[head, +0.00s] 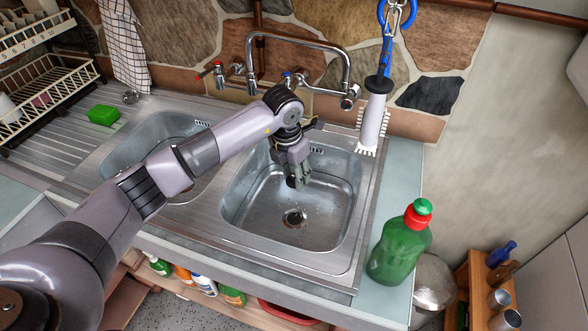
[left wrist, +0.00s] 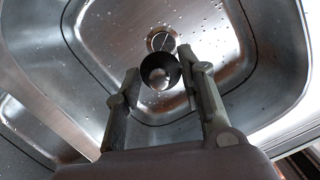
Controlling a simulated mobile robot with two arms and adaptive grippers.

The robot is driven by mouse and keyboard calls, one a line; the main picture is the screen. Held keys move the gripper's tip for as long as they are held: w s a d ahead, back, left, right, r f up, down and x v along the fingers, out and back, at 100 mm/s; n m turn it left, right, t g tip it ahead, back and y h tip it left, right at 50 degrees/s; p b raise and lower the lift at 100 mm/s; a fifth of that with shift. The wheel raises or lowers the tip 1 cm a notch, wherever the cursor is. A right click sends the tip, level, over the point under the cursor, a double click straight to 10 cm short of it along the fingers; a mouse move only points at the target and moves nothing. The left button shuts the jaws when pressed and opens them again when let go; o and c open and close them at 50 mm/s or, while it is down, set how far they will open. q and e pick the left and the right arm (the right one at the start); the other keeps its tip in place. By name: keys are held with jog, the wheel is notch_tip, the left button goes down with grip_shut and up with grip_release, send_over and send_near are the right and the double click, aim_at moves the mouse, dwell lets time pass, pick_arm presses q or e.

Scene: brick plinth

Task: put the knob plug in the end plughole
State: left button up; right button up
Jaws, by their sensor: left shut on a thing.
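My left gripper (head: 297,182) reaches down into the right-hand basin (head: 252,212). In the left wrist view its fingers (left wrist: 164,88) are shut on the knob plug (left wrist: 160,73), a dark round disc with a shiny knob. The plug hangs above the basin floor, and I cannot make it out clearly in the head view. The plughole (head: 294,218) of this basin is a dark round hole, a little nearer than the fingertips. In the left wrist view the plughole (left wrist: 162,42) shows just beyond the plug, partly hidden by it. My right gripper is not in view.
A chrome tap (head: 300,38) arches behind the basins. A white brush (head: 373,120) hangs at the right. A green bottle (head: 400,250) stands front right; a green sponge (head: 103,115) lies left.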

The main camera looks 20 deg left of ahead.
pick_arm(q)
jog(key=b, duration=0.9)
send_over(295, 218)
jog(key=f, duration=1.4)
jog(key=shift+s+a+f, duration=0.1)
jog(key=shift+s+f, duration=0.1)
jog(key=shift+f, duration=0.05)
jog(key=shift+f+b, duration=0.65)
jog(key=shift+f, duration=0.25)
jog(key=shift+f+b, duration=0.4)
jog(key=shift+b, duration=0.05)
jog(key=o, duration=1.3)
